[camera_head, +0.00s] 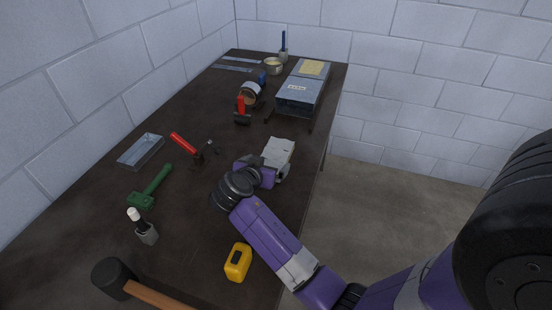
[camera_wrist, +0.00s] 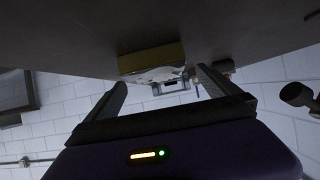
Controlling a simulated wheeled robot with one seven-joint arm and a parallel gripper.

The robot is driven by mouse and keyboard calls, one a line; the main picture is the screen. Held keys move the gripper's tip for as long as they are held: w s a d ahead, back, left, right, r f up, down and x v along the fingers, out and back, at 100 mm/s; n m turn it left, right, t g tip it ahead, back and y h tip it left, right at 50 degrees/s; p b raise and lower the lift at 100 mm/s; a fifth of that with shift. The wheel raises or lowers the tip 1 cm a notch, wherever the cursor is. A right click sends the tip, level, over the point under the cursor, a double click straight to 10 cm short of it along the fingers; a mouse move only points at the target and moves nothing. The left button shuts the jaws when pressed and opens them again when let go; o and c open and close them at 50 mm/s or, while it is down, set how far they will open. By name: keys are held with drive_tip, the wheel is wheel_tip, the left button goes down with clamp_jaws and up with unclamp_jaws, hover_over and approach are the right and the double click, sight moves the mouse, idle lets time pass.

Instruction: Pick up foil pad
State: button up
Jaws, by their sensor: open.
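The foil pad (camera_head: 281,147) is a pale silvery block on the dark table near its right edge, just beyond my gripper (camera_head: 273,168) in the head view. In the wrist view the foil pad (camera_wrist: 152,62) shows a crumpled silver face and a yellow-brown side. It lies ahead, in the gap between my open fingers (camera_wrist: 161,80). Nothing is held. Whether the fingertips reach past the pad's near edge, I cannot tell. My wrist and gripper hide part of the pad's near side in the head view.
A metal box (camera_head: 297,96) with a yellow sheet (camera_head: 312,68) on top stands beyond the pad. A yellow tape measure (camera_head: 238,262) lies nearer. A red-handled tool (camera_head: 184,143), a green tool (camera_head: 151,188) and a metal tray (camera_head: 140,151) lie left. The table's right edge is close.

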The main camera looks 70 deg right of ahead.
sight(274, 157)
drive_tip(key=x, duration=0.2)
drive_tip(key=p+x, duration=0.1)
drive_tip(key=x, duration=0.2)
drive_tip(key=shift+s+d+r+p, duration=0.25)
drive_tip(key=shift+d+r+p, duration=0.05)
drive_tip(key=shift+d+f, duration=0.25)
drive_tip(key=shift+d, duration=0.05)
drive_tip(key=c, duration=1.3)
drive_tip(key=shift+c, duration=0.2)
